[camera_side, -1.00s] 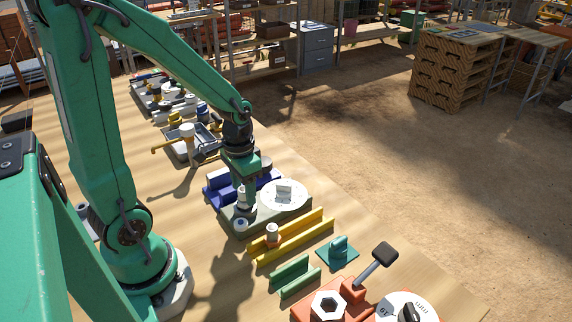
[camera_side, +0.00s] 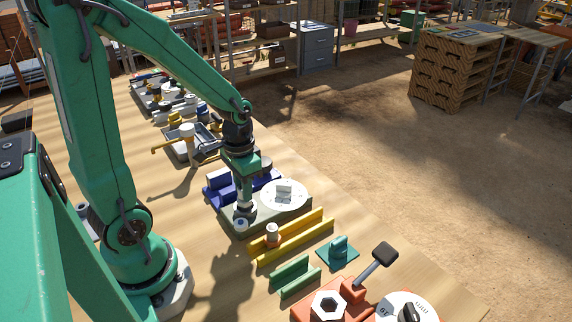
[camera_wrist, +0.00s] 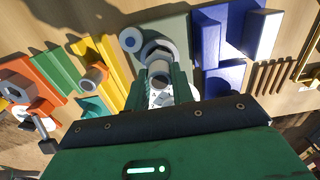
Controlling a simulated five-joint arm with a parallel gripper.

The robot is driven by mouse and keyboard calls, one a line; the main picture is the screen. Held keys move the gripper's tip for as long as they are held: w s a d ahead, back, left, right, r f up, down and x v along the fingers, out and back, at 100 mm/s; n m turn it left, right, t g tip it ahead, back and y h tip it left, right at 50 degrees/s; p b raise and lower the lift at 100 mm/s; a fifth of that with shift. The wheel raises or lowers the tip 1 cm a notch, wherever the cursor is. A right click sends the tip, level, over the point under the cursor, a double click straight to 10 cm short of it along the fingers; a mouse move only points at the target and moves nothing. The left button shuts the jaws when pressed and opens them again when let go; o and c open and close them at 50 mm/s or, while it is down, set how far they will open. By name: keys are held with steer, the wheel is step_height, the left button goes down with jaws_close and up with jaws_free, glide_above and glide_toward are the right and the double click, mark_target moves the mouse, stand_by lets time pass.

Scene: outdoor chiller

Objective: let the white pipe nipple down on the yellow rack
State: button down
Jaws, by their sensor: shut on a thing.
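The white pipe nipple (camera_wrist: 160,68) is between the fingers of my gripper (camera_side: 244,204), which is shut on it. The fingers also show in the wrist view (camera_wrist: 162,84). The nipple is low at the grey-green fixture (camera_side: 262,220), by a light ring (camera_wrist: 160,48); I cannot tell whether it touches the ring. The fingers hide much of the nipple. The yellow rack (camera_side: 296,243), two parallel rails, lies to the right of and nearer than the fixture. My gripper is apart from the rack.
The fixture carries a white dial (camera_side: 284,194) and a white ring with a blue middle (camera_wrist: 130,40). A blue block (camera_side: 215,192) stands behind it. Green rails (camera_side: 294,276), a teal piece (camera_side: 338,252) and an orange fixture with a lever (camera_side: 352,290) lie nearer.

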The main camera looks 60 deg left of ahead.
steer(key=shift+r, duration=3.35)
steer(key=c, duration=2)
jaws_free()
jaws_close()
